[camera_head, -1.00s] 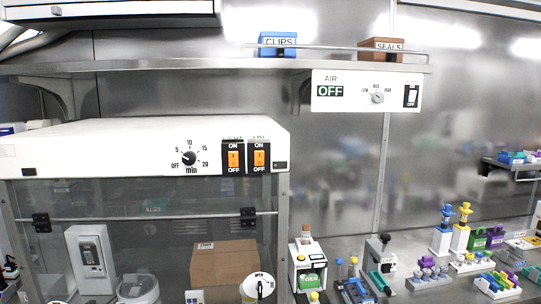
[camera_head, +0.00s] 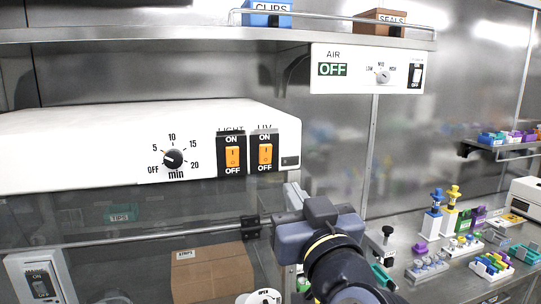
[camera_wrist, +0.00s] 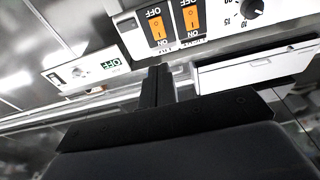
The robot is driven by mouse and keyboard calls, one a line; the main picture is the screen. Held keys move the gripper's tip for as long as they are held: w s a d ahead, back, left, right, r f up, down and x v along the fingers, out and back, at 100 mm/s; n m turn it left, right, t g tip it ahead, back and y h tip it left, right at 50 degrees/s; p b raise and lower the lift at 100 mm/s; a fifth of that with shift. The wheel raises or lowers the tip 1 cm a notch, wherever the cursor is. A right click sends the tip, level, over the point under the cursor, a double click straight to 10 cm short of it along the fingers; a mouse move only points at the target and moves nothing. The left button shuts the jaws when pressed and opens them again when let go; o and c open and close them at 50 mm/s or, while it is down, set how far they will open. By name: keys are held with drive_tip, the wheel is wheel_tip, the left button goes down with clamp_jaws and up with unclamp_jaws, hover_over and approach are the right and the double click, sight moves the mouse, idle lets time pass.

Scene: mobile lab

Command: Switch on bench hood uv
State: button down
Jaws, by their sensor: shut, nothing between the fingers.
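The UV switch (camera_head: 265,153) is an orange rocker in a black plate on the white bench hood (camera_head: 90,145), with ON above and OFF below. In the wrist view, which is upside down, the UV switch (camera_wrist: 156,32) is the left of two rockers. I cannot tell which way it is pressed. The matching LIGHT switch (camera_head: 232,156) sits just left of it in the head view. My gripper (camera_head: 288,192) is shut and empty, below and slightly right of the UV switch, apart from it. Its shut fingers (camera_wrist: 158,84) point toward the switch panel in the wrist view.
A timer knob (camera_head: 173,159) is left of the switches. An AIR panel (camera_head: 367,70) reading OFF hangs under the shelf (camera_head: 150,36) at upper right. A horizontal rail (camera_head: 150,234) crosses the hood's front. Racks and small tools crowd the bench at right.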

sight(266, 148)
drive_tip(key=b+x, duration=0.1)
drive_tip(key=x, duration=1.3)
drive_tip(key=shift+b, duration=0.35)
